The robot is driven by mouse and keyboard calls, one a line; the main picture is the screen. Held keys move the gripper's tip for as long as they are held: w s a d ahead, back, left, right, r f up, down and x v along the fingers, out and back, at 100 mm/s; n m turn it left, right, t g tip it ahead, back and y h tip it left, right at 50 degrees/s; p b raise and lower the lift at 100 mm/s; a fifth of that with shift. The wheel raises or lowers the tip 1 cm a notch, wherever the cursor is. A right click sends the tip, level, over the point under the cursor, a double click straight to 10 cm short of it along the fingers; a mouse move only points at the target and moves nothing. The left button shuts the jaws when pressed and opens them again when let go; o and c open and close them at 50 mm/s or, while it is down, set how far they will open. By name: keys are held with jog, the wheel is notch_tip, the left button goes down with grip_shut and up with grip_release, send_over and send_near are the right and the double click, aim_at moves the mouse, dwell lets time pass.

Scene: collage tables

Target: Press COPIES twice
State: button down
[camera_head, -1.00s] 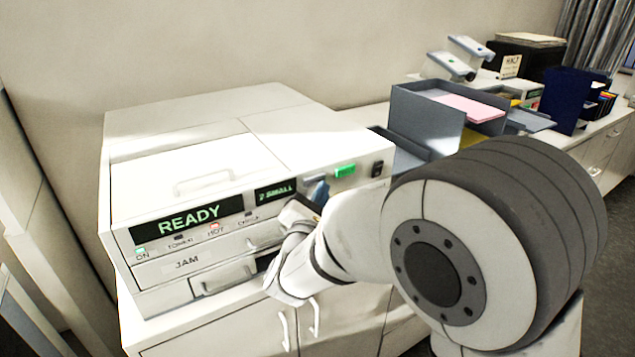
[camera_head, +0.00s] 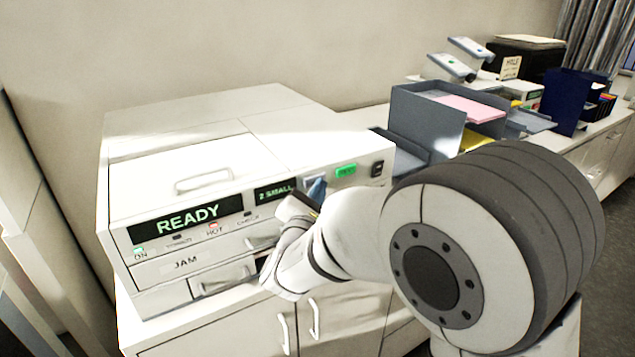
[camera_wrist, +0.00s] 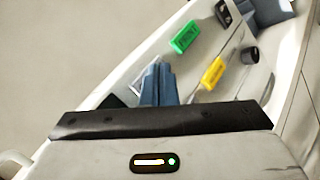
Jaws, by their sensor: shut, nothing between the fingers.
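The white copier (camera_head: 190,155) stands on a white cabinet at the left, with a READY display (camera_head: 187,219) and a small display (camera_head: 274,190) reading 2 SMALL. My gripper (camera_head: 318,186) is at its front panel, right of the small display. In the wrist view its blue fingers (camera_wrist: 158,72) are together and empty, their tips over a pale key (camera_wrist: 143,78) that they partly hide. I cannot read that key's label or tell whether the tips touch it. No COPIES lettering is readable. A green button (camera_wrist: 186,37) and a yellow button (camera_wrist: 214,73) lie to the right.
A black switch (camera_head: 377,169) sits at the panel's right end. A black knob (camera_wrist: 249,55) shows beyond the yellow button. A grey tray stand (camera_head: 425,118) with pink paper is right of the copier. Cabinet handles (camera_head: 314,318) stick out below.

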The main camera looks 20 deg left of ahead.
jog(key=shift+w+a, duration=0.15)
dwell(0.6)
jog(key=shift+s+d+b, duration=0.55)
jog(key=shift+d+b, duration=0.1)
jog(key=shift+b, duration=0.05)
jog(key=shift+s+d, duration=0.1)
jog(key=shift+s+d+b, duration=1)
jog(key=shift+s+d, duration=0.55)
jog(key=shift+d, duration=0.25)
